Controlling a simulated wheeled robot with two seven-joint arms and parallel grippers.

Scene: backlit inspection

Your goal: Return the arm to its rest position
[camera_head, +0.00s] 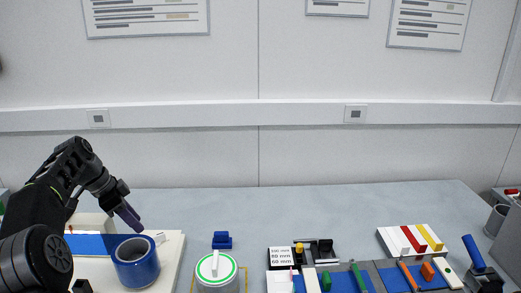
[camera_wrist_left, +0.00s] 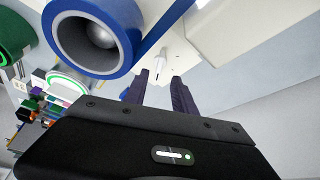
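My left arm comes in from the left in the head view. Its gripper (camera_head: 130,218) is raised above the left part of the table, behind a blue cup-like container (camera_head: 137,270). In the left wrist view, the two dark fingers of the gripper (camera_wrist_left: 161,82) stand apart with nothing held between them. The blue container also shows in the left wrist view (camera_wrist_left: 128,62), beside the fingers and apart from them. A small white peg-like part (camera_wrist_left: 160,64) shows beyond the fingertips. My right gripper is not in view.
A white board (camera_head: 168,262) lies under the blue container. A round white-and-green lidded container (camera_head: 215,272), a small blue block (camera_head: 222,240) and trays of coloured parts (camera_head: 345,279) stand to the right. The grey table (camera_head: 300,212) is clear towards the back.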

